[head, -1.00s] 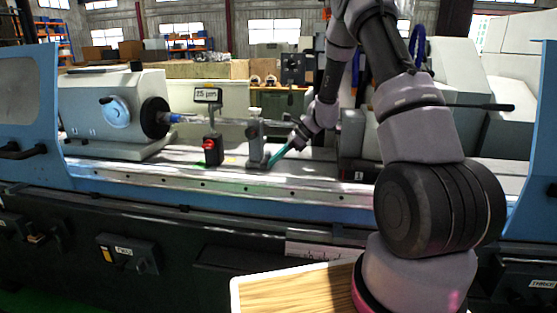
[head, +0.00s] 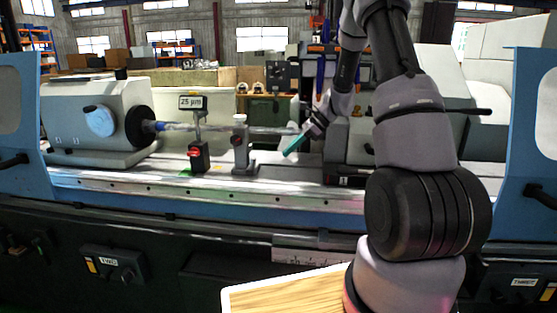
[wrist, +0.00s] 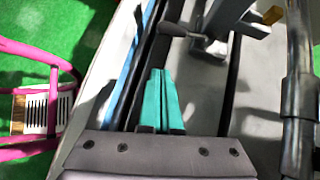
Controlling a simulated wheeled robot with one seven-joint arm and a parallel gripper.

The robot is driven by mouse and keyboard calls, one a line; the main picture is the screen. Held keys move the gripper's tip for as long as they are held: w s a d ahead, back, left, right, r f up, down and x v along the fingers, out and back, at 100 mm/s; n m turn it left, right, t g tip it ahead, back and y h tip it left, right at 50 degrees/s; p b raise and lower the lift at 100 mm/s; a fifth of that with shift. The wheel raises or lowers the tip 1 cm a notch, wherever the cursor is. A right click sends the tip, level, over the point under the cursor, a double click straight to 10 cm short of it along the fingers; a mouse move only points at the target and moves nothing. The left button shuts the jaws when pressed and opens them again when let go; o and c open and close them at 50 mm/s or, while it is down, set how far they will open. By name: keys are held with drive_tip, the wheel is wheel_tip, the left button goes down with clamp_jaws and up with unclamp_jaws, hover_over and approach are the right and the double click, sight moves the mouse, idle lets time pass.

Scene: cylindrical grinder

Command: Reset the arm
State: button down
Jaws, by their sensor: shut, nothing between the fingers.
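My gripper (head: 296,145) is above the bed of the cylindrical grinder (head: 200,197), to the right of a grey upright support (head: 242,150) and apart from it in the picture. Its teal fingers point down and to the left. In the wrist view the teal fingers (wrist: 162,100) lie together, shut, with nothing seen between them. My arm comes down from the upper right of the head view and hides part of the machine's right side.
A workhead (head: 85,122) stands at the left. A black stand with a red part (head: 198,155) and a "25 µm" display (head: 192,102) is beside the support. A thin horizontal bar (head: 270,131) runs near my gripper. Green floor (wrist: 60,25) shows in the wrist view.

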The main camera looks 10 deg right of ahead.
drive_tip(key=s+a+r+n+t+h, duration=0.1)
drive_tip(key=s+a+r+n+h, duration=0.15)
drive_tip(key=s+r+n, duration=0.8)
drive_tip(key=s+r+n+t+h, duration=0.2)
drive_tip(key=s+r, duration=0.5)
drive_tip(key=s, duration=0.2)
drive_tip(key=s+d+r+n+t+h, duration=0.1)
drive_tip(key=s+r+n+t+h, duration=0.1)
drive_tip(key=s+r, duration=0.4)
drive_tip(key=s+n, duration=0.1)
drive_tip(key=s, duration=0.3)
drive_tip(key=shift+s+d+r+t, duration=0.2)
drive_tip(key=shift+r+t, duration=0.1)
drive_tip(key=shift+r, duration=0.1)
